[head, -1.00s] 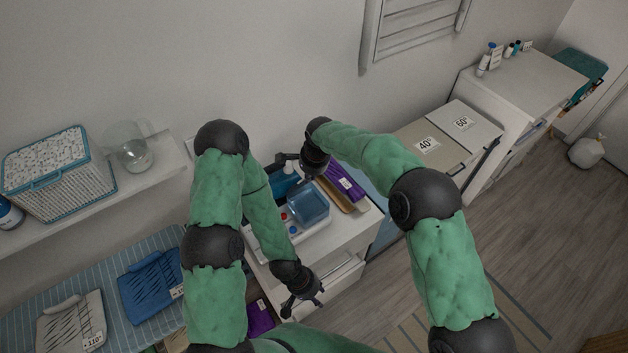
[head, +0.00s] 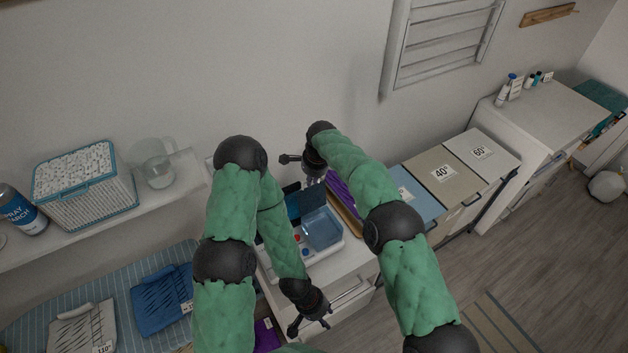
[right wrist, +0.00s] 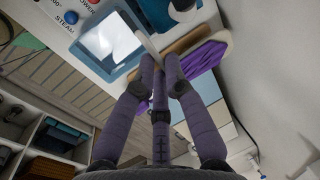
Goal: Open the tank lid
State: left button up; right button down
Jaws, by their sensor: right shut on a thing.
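The blue see-through tank (head: 322,229) sits in a white station on the cabinet top; its open blue-rimmed top shows in the right wrist view (right wrist: 108,42). A dark blue panel, apparently the raised lid (head: 310,204), stands at the tank's back. In the right wrist view the lid looks like a thin pale strip (right wrist: 146,44), nearly edge-on, at my fingertips. My right gripper (head: 311,178) is shut on it; the wrist view shows its fingers (right wrist: 161,72) close together. My left gripper (head: 310,327) is open and empty, in front of the cabinet below the station.
Red and blue buttons (right wrist: 71,17) are beside the tank. Labelled hamper lids (head: 440,174) stand to the right. A shelf with a basket (head: 85,187) and a jug (head: 153,165) is at left.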

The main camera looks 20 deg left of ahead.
jog(key=shift+w+a+r, duration=0.15)
jog(key=shift+w+r, duration=0.1)
jog(key=shift+r, duration=0.2)
jog(key=c, duration=1.3)
grip_release()
jog(key=shift+a, duration=0.1)
jog(key=shift+f, duration=0.1)
jog(key=v, duration=1.2)
jog(key=shift+s+f, duration=0.15)
jog(key=shift+f, duration=0.05)
